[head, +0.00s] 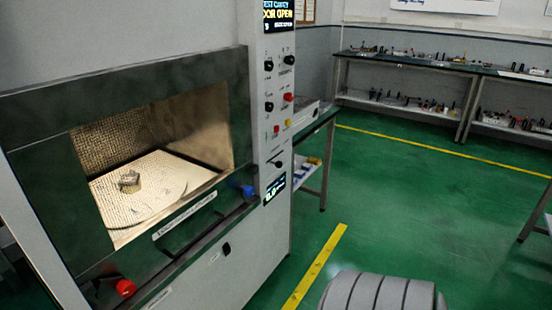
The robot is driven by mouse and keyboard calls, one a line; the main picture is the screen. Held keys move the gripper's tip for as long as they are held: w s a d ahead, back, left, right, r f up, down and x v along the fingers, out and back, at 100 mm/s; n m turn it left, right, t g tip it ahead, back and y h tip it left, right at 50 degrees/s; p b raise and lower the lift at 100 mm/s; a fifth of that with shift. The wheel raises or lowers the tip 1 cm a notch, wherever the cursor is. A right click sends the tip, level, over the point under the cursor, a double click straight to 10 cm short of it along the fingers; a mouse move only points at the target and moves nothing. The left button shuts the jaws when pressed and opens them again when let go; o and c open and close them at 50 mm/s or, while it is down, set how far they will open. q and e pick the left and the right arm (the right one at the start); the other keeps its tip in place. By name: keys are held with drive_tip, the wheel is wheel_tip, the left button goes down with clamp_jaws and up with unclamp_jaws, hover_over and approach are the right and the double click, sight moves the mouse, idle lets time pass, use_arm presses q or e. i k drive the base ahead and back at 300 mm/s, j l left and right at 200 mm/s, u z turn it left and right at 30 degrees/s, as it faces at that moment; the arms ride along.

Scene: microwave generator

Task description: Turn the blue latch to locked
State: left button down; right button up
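The blue latch (247,191) is a small blue handle at the lower right corner of the microwave test cavity's front frame, beside the control column. It is small in the view, and I cannot tell its exact angle. The cavity (155,170) is open at the front and lit inside. The display (278,15) above the controls reads "DOOR OPEN". A red handle (125,287) sits at the frame's lower left. Neither of my grippers is in view.
A small metal block (129,182) sits on the cavity's round plate. The control column (272,110) carries black knobs and red and yellow buttons. A grey ribbed shape covers the bottom right. Workbenches (430,62) line the back wall. Green floor (400,190) to the right is mostly clear.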

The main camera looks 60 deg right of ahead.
sight(247, 192)
drive_tip(key=z, duration=1.65)
